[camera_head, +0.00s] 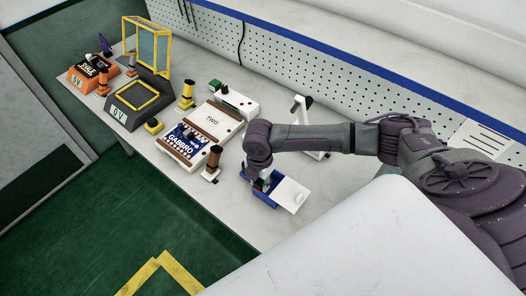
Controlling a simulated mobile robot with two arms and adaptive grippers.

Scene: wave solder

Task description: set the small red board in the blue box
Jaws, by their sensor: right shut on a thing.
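The blue box (274,200) sits on the grey bench, with a white square panel (292,195) at its right side. My right gripper (262,187) points down at the box's left part. Its fingers are small and partly hidden by my wrist. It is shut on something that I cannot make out. I cannot pick out the small red board in this view. My left gripper is not in view.
A white unit marked GABBRO (181,153) and a white unit marked TWO (214,121) stand left of the box. A brown-topped post (213,160) stands close by. A white stand (301,112) is behind my right arm. A perforated back panel (300,66) runs along the bench.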

